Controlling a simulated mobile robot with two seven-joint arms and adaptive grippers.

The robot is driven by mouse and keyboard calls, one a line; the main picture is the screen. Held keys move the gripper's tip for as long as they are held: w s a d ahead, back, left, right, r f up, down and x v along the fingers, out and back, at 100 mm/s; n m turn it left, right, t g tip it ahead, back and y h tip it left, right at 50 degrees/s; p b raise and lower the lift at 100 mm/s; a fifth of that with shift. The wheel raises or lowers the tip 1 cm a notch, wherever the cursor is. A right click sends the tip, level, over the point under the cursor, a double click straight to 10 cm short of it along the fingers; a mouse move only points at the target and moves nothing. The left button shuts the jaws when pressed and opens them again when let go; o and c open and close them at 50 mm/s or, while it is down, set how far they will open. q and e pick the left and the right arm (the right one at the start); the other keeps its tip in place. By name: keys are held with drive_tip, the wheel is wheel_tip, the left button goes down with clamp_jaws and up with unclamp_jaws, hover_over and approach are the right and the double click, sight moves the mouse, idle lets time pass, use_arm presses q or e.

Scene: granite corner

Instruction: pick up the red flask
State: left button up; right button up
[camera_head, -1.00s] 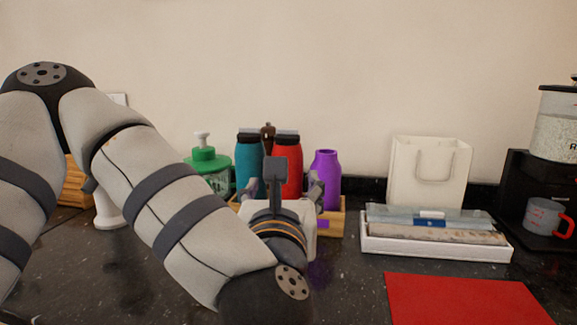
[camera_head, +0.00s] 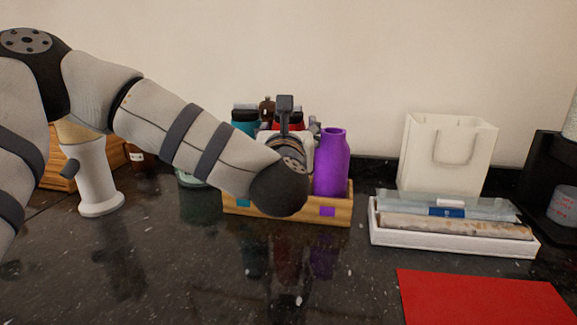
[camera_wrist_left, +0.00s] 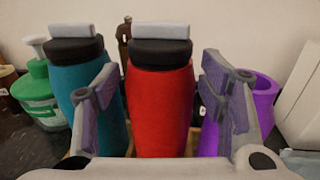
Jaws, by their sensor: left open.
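The red flask (camera_wrist_left: 160,105) has a black cap with a grey top and stands upright in the middle of the left wrist view. In the head view only a little of it shows behind my left wrist. My left gripper (camera_wrist_left: 163,100) is open, with one finger on each side of the red flask. The left finger overlaps the teal flask (camera_wrist_left: 85,95) in the picture, and the right finger overlaps the purple bottle (camera_wrist_left: 262,100). I cannot tell whether the fingers touch any of them. In the head view my left gripper is largely hidden by its own arm. My right gripper is not in view.
The flasks and purple bottle stand in a wooden crate (camera_head: 338,212). A green pump bottle (camera_wrist_left: 38,95) is left of it. At right are a white tray (camera_head: 450,240), a white bag (camera_head: 446,155) and a red mat (camera_head: 480,297). The counter in front is clear.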

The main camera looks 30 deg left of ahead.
use_arm(q)
drive_tip(key=c, duration=1.2)
clamp_jaws()
drive_tip(key=shift+r, duration=0.15)
